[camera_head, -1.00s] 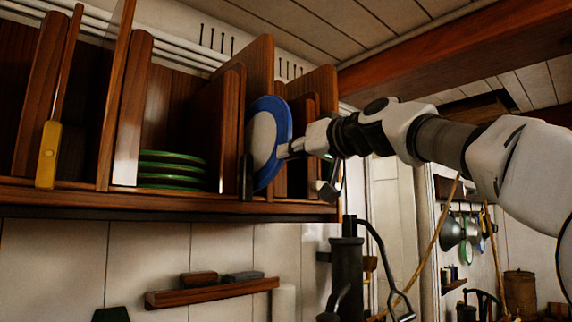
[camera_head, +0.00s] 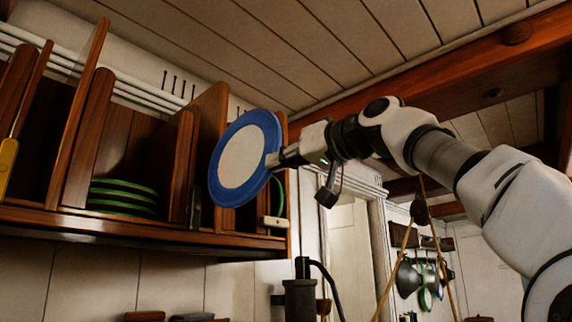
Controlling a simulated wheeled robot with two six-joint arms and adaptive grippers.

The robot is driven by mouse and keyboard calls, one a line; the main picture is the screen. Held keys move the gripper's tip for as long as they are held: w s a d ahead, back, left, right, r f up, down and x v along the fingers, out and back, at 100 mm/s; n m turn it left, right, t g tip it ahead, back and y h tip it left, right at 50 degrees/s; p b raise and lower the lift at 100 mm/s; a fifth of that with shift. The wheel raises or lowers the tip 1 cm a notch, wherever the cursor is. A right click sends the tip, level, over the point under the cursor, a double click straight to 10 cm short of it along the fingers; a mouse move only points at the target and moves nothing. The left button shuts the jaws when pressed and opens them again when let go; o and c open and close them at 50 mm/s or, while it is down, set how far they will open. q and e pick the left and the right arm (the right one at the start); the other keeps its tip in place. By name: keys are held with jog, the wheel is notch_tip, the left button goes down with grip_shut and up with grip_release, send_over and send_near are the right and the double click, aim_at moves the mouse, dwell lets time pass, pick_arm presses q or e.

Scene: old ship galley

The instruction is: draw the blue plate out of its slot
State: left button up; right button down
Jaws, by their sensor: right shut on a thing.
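The blue plate (camera_head: 217,176), blue-rimmed with a pale centre, is held up on edge in front of the wooden rack (camera_head: 170,238), its face turned towards me. My right gripper (camera_head: 276,158) is shut on the plate's right rim; the plate hides part of the fingertips. The plate overlaps the slot dividers behind it in the view and appears to be clear of its slot. My left gripper is not in view.
A stack of green plates (camera_head: 122,197) sits in a compartment left of the blue plate. A dark pump-like fixture (camera_head: 300,299) stands below the rack's right end. Pans (camera_head: 408,279) hang in the far background. The ceiling beam (camera_head: 480,58) crosses above my arm.

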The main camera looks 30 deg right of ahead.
jog(key=b+v, duration=0.3)
jog(key=v, duration=0.3)
jog(key=shift+f, duration=0.25)
jog(key=shift+s+d, duration=0.1)
